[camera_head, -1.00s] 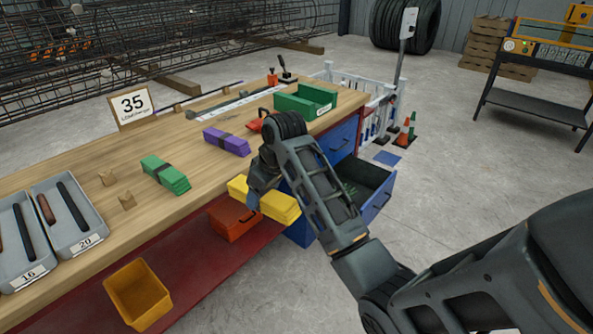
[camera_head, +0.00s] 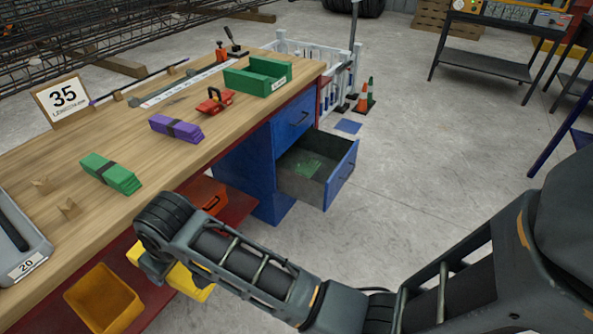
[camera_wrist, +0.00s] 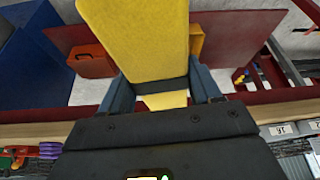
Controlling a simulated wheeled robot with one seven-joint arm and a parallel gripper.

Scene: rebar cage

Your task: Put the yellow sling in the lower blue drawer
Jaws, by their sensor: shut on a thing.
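The yellow sling (camera_wrist: 142,40) is a folded yellow bundle with a dark band. My gripper (camera_wrist: 160,92) is shut on it at the band in the wrist view. In the head view the sling (camera_head: 188,281) shows partly below my wrist, in front of the bench edge; my arm hides the fingers. The lower blue drawer (camera_head: 341,178) is pulled open under the right end of the bench, to the right of and beyond my gripper. Something green lies on its grey floor. The upper blue drawer (camera_head: 294,122) is shut.
Purple (camera_head: 176,128) and green (camera_head: 111,173) slings, a red clamp-like tool (camera_head: 215,101) and a green tray (camera_head: 257,79) are on the bench. An orange bin (camera_head: 104,299) and a red-orange box (camera_head: 207,193) sit on the lower shelf. Floor right of the drawer is clear.

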